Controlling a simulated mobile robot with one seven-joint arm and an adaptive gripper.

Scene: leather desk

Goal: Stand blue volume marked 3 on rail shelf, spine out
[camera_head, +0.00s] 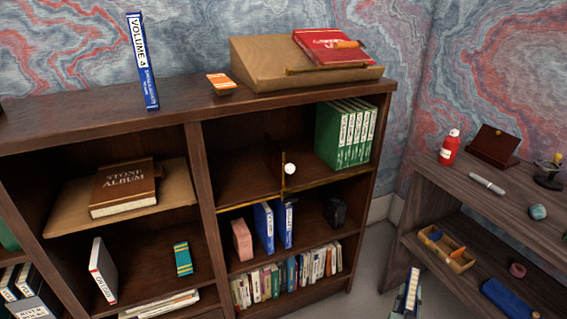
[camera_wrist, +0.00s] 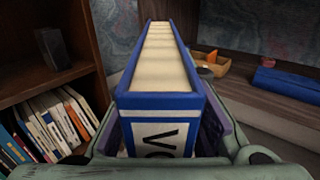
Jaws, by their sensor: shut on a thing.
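My gripper (camera_wrist: 170,145) is shut on a blue volume (camera_wrist: 162,103). In the wrist view its cream page edges run away from the camera, and the near spine end shows "VO"; its number is hidden. In the head view, my gripper (camera_head: 408,297) and the held volume (camera_head: 413,283) are low, in front of the bookcase and left of the side desk. The rail shelf (camera_head: 240,178) is the upper right compartment, with a brass rail along its front edge. Green volumes (camera_head: 345,135) stand at its right end; its left and middle are mostly bare.
A blue "Volume 4" (camera_head: 143,65) stands on the bookcase top. Two blue books (camera_head: 264,227) and a pink block (camera_head: 242,240) stand below the rail shelf. A white round knob (camera_head: 289,168) shows near the rail. The side desk (camera_head: 480,205) is at the right.

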